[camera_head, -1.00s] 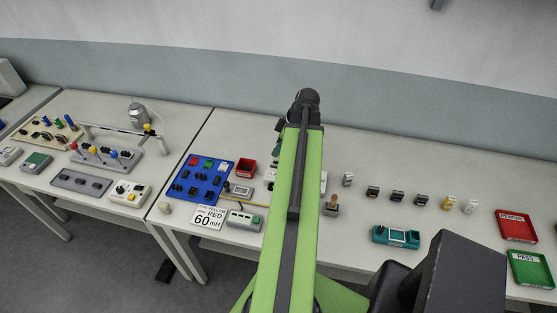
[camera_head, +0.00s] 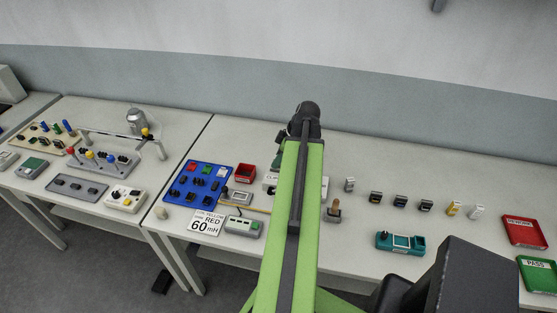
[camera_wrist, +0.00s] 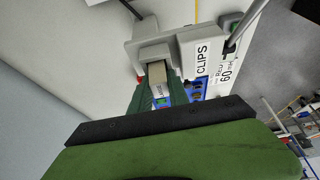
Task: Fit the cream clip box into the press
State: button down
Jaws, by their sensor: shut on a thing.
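The press (camera_wrist: 150,42) is a pale grey block marked CLIPS, with a notched opening, at the top middle of the wrist view. In the head view only part of the press (camera_head: 270,182) shows, beside and behind my arm. My gripper (camera_wrist: 160,92) has green fingers and is shut on the cream clip box (camera_wrist: 158,74). The clip box's far end is at the press's opening; I cannot tell how far inside it is. In the head view my arm hides the clip box and most of the gripper.
Several small blocks and a teal device (camera_head: 400,243) are to the right. Red (camera_head: 524,232) and green (camera_head: 537,273) trays are at far right.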

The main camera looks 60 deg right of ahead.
jog(key=shift+s+a+f, duration=0.25)
jog(key=shift+s+f, duration=0.1)
jog(key=shift+f, duration=0.1)
jog(key=c, duration=1.3)
grip_release()
jog(key=shift+a, duration=0.1)
jog(key=shift+o, duration=0.2)
jog(key=shift+r+p, duration=0.4)
jog(key=d+p+v, duration=0.1)
jog(key=p+v, duration=1)
jog(key=v, duration=0.1)
jog(key=shift+w+r+p, duration=0.15)
jog(key=shift+w+p, duration=0.15)
jog(key=shift+w, duration=0.05)
jog(key=shift+w+a, duration=0.1)
jog(key=shift+w, duration=0.05)
